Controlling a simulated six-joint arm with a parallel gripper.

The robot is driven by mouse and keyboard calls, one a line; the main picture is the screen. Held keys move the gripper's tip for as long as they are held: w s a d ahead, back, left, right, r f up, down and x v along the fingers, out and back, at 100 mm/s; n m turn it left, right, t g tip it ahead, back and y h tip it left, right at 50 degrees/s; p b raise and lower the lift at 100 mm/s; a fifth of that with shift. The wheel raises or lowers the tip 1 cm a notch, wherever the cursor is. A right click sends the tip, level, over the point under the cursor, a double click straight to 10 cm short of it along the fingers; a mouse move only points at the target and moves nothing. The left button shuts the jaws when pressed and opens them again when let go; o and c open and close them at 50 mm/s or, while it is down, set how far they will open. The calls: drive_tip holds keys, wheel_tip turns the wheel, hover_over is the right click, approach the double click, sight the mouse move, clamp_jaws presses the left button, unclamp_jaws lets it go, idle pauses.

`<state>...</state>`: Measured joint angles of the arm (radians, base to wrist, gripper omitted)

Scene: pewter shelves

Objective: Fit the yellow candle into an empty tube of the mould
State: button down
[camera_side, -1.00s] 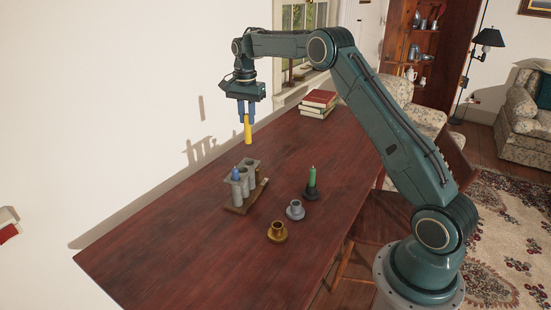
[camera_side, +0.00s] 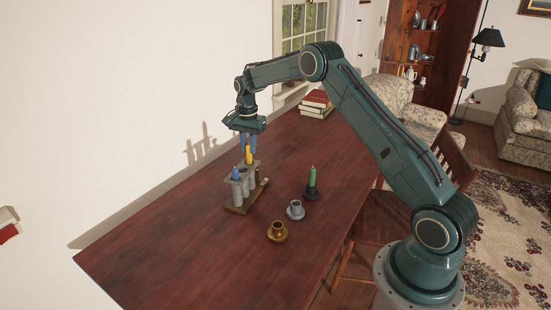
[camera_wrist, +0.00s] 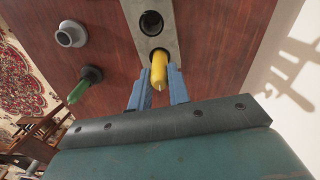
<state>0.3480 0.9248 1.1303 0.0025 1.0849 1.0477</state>
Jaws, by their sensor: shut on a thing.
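The yellow candle (camera_side: 249,155) is upright between the blue fingers of my gripper (camera_side: 248,146), which is shut on it. In the wrist view the candle (camera_wrist: 159,72) shows between both fingertips (camera_wrist: 160,90). The grey mould (camera_side: 241,189) stands on the table with a row of tubes. The candle is at the far end tube; its lower end is hidden at the tube's mouth and seems to be inside, though how deep I cannot tell. A blue candle (camera_side: 235,174) stands in the near end tube. A middle tube (camera_wrist: 151,23) shows open and dark.
A grey holder (camera_side: 295,210), a brass holder (camera_side: 277,232) and a green candle (camera_side: 312,177) in a dark holder stand right of the mould. Books (camera_side: 317,101) lie at the table's far end. The near part of the table (camera_side: 180,250) is clear.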

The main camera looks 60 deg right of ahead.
sight(249, 153)
drive_tip(key=shift+f, duration=1.6)
drive_tip(key=shift+f, duration=0.15)
drive_tip(key=c, duration=1.3)
unclamp_jaws()
wheel_tip(249, 153, up, 12)
drive_tip(key=shift+r, duration=0.15)
